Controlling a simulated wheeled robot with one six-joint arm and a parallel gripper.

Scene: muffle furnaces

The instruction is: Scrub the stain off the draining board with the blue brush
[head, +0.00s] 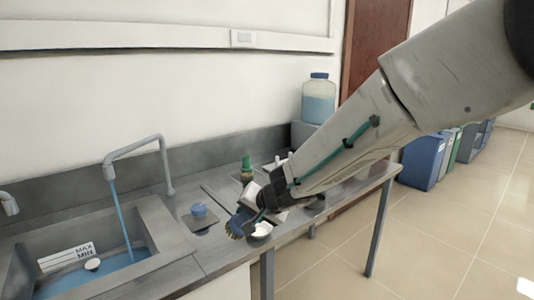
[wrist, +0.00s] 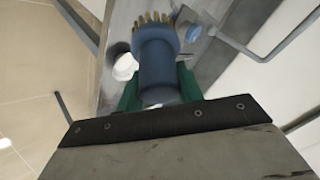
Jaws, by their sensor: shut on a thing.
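The blue brush (wrist: 157,60) is held between the green fingers of my gripper (wrist: 158,85) in the wrist view. Its tan bristles point away from the gripper. In the head view the brush (head: 240,220) is tilted with its bristles down, low over the front of the grey draining board (head: 190,246). My gripper (head: 262,206) is shut on it. I cannot tell whether the bristles touch the board. I cannot make out the stain clearly; the arm and brush hide part of the board.
A white bowl (head: 262,230) sits close beside the brush near the front edge. A blue item (head: 199,209) rests on a dark square at left. A green-topped brush (head: 247,166) stands behind. The sink (head: 150,215) with running water is at left. A large jar (head: 318,100) stands behind.

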